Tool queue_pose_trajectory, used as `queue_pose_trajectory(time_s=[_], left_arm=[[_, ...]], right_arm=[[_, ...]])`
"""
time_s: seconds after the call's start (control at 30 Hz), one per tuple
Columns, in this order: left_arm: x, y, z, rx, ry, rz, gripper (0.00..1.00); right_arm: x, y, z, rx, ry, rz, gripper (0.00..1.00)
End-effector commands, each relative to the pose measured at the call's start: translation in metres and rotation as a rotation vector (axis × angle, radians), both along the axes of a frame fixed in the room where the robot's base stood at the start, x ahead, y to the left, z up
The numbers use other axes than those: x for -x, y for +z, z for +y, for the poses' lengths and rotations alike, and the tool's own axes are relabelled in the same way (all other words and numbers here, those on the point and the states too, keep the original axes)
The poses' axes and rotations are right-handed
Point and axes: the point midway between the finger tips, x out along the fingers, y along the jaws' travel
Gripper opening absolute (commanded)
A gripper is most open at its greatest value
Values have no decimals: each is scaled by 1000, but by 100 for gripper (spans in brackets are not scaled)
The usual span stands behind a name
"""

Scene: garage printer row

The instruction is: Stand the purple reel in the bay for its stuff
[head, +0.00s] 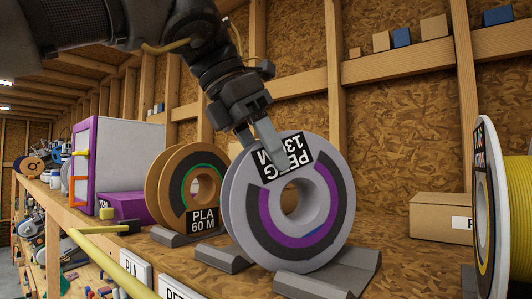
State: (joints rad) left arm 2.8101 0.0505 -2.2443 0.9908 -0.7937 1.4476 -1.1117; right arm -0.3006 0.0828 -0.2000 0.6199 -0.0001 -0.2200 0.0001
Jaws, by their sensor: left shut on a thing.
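The purple reel (334,172) has pale grey flanges, a purple band in its window and a label that reads PETG, partly covered. My left gripper (275,162) comes from above and is shut on the reel's upper rim. The reel is upright, its lower rim between two grey cradle blocks (222,256) (325,281). I cannot tell whether it rests on them. A sign starting with PET (178,290) is on the shelf edge in front, cut by the frame's bottom. My right gripper is not in view.
A tan reel (205,220) labelled PLA 60 M stands close at left, behind a PLA sign (134,266). A yellow reel (494,200) is cut off at the right edge. A cardboard box (438,216) stands behind. A yellow rail (112,263) runs along the front.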

Motion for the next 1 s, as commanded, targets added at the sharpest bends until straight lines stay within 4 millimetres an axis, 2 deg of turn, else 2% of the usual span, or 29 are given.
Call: queue_pose_trajectory(time_s=[0.03,0.1,0.13,0.17,0.67,1.0], left_arm=[[0,0,0,0,-1,0,21],[0,0,0,0,-1,0,11],[0,1,0,1,-1,-3,10],[0,1,0,1,-1,-3,4],[0,29,0,2,-1,-3,4],[0,46,0,2,1,-2,4]], right_arm=[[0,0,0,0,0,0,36],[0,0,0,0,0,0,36],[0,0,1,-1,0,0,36],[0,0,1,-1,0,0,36],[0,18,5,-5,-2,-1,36],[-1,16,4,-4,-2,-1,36]])
